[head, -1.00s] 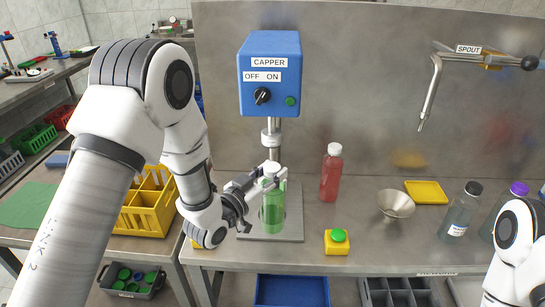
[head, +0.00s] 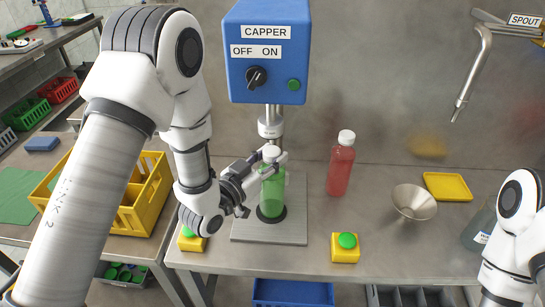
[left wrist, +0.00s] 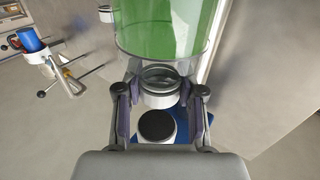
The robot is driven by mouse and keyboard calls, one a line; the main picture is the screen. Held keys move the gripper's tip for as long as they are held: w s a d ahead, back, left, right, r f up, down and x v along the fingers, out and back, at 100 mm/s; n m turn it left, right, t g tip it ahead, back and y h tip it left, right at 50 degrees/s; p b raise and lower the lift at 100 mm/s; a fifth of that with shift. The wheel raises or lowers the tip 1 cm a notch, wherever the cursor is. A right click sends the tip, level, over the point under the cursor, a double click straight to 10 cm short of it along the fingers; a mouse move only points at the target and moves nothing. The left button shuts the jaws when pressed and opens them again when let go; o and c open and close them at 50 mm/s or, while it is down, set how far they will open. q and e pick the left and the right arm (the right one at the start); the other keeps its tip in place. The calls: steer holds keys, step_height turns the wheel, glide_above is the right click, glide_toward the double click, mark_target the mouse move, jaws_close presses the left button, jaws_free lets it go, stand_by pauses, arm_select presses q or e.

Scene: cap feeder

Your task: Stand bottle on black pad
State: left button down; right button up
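The bottle (head: 272,197) is clear with green liquid and a white cap, and stands upright under the blue capper (head: 266,60). Its base is over the round black pad (head: 264,222) on the metal plate; it looks in contact, but a small gap cannot be ruled out. My left gripper (head: 271,162) has its fingers on either side of the neck, closed around it. In the left wrist view the bottle (left wrist: 160,35) appears upside down, its neck between the gripper's fingertips (left wrist: 160,82). My right gripper is out of view; only part of that arm shows.
A red bottle (head: 341,165) stands right of the capper plate (head: 293,233). Yellow boxes with green buttons sit at front right (head: 345,250) and front left (head: 190,241). A funnel (head: 413,201) and yellow tray (head: 447,187) are further right. A yellow crate (head: 152,192) is at left.

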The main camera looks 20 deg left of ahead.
arm_select(q)
steer(key=shift+w, duration=0.1)
steer(key=c, duration=0.9)
jaws_free()
steer(key=shift+s+r, duration=0.1)
steer(key=shift+s, duration=0.15)
steer(key=shift+o, duration=0.9)
steer(key=shift+s+r, duration=0.1)
steer(key=shift+s, duration=0.05)
steer(key=shift+w+f, duration=0.2)
steer(key=shift+w, duration=0.05)
steer(key=b+v, duration=0.1)
steer(key=v, duration=0.4)
steer(key=shift+s+a+b, duration=0.1)
steer(key=shift+s+b, duration=0.2)
steer(key=p+v, duration=0.6)
steer(key=p, duration=0.2)
steer(key=shift+s, duration=0.3)
steer(key=shift+r, duration=0.15)
